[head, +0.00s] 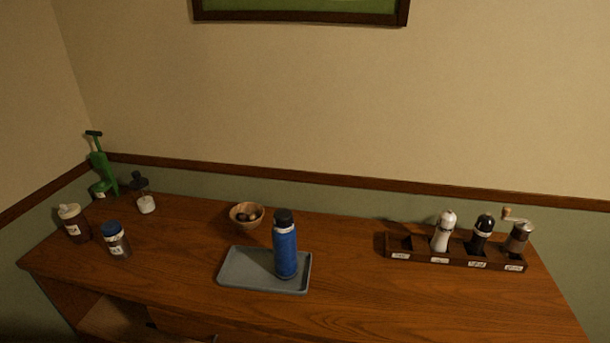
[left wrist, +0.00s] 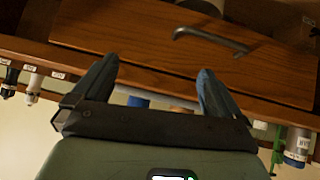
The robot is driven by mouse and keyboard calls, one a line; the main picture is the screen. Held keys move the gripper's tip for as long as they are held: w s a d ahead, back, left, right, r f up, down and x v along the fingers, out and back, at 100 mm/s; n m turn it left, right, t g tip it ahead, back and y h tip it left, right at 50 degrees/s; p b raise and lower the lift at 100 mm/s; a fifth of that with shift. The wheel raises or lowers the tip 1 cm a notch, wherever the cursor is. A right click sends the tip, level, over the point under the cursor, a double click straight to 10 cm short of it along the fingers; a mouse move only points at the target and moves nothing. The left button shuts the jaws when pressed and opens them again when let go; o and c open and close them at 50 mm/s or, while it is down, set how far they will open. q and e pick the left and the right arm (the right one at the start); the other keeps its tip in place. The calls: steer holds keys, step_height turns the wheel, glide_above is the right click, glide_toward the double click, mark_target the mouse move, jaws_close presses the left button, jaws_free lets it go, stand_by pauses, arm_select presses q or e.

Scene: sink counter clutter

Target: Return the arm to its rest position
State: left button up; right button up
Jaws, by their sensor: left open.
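My left gripper (left wrist: 155,76) shows only in the left wrist view. It is open, its two dark fingers wide apart with nothing between them. It is in front of a wooden drawer front (left wrist: 150,42) with a metal handle (left wrist: 212,38); the view looks upside down. Neither gripper shows in the head view. There, a blue bottle (head: 285,250) stands upright on a grey tray (head: 245,279) on the counter.
A bowl (head: 240,222) stands behind the tray. A rack (head: 455,261) at right holds a white mill (head: 443,233), a black mill (head: 481,235) and a grinder (head: 517,239). Several jars (head: 116,240) and a green device (head: 102,168) stand at left. Counter between tray and rack is clear.

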arm_select(q)
steer(key=s+a+f+n+g+p, duration=0.1)
steer(key=s+f+g, duration=0.2)
steer(key=s+f, duration=0.35)
steer(key=s+f+n+g+p, duration=0.15)
steer(key=s+f, duration=0.25)
steer(key=f, duration=0.6)
steer(key=s+d+f+n+g, duration=0.1)
steer(key=s+f, duration=0.3)
steer(key=s, duration=0.4)
steer(key=s+d+f+n+g, duration=0.1)
steer(key=s+f+g, duration=0.3)
steer(key=s, duration=0.4)
steer(key=shift+f+n+g+h, duration=0.3)
steer(key=shift+f+n+g, duration=0.1)
steer(key=shift+n, duration=0.35)
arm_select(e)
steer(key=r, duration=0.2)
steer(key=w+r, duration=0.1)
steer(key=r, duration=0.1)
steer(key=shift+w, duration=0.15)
